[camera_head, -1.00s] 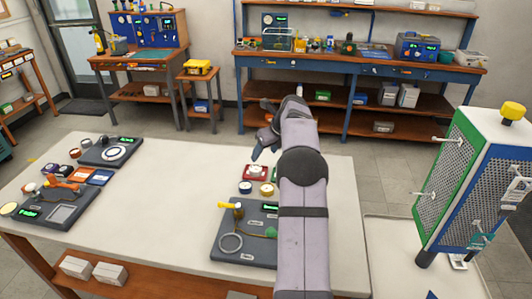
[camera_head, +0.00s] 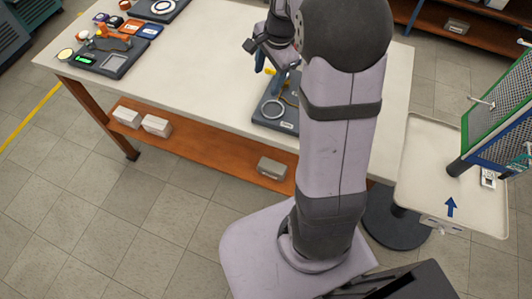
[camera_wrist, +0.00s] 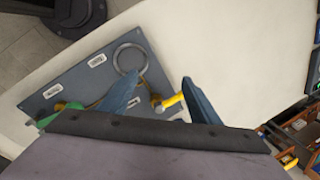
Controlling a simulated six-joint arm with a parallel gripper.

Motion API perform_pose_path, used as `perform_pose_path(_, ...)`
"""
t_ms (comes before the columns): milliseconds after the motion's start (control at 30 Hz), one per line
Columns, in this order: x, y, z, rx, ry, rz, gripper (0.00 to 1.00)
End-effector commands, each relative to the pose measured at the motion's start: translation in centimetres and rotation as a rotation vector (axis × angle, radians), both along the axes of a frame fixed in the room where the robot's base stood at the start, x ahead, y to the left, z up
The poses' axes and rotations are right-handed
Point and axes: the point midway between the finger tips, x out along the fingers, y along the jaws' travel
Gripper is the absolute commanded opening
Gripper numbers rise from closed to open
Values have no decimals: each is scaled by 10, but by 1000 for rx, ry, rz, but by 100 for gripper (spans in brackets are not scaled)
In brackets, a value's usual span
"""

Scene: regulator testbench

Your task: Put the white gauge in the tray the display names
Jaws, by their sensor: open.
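My gripper (camera_head: 276,82) is open over the dark regulator board (camera_head: 268,118) in the head view. In the wrist view its blue fingers (camera_wrist: 163,100) stand apart, with a yellow-handled part (camera_wrist: 170,101) of the board showing between them; I see nothing held. The board also carries a metal ring (camera_wrist: 131,59) and white labels. I cannot pick out the white gauge; my arm hides the tabletop behind the board. Small trays, one orange (camera_head: 132,26) and one blue (camera_head: 151,31), lie at the far left. A green-lit display (camera_head: 86,58) is on a dark panel there; its text is too small to read.
The white table (camera_head: 190,70) is clear between the left panel and the regulator board. A pale side tray (camera_head: 415,165) with a blue arrow and a green-and-blue perforated cabinet (camera_head: 500,110) stand at the right. Boxes lie on the wooden shelf (camera_head: 215,150) below.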

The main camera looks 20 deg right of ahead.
Motion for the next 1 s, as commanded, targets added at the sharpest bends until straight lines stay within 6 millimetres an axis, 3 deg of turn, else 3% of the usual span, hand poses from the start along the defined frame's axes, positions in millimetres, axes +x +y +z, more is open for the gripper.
perform_pose_path(33,-23,21,-3,-34,16,163,57)
perform_pose_path(200,-102,67,-21,-130,67,709,57)
perform_pose_path(300,-142,82,-32,-165,89,975,57)
perform_pose_path(433,-181,92,-42,-190,110,1227,57)
perform_pose_path(600,-205,97,-49,-202,121,1388,57)
perform_pose_path(1000,-209,97,-51,-202,123,1410,57)
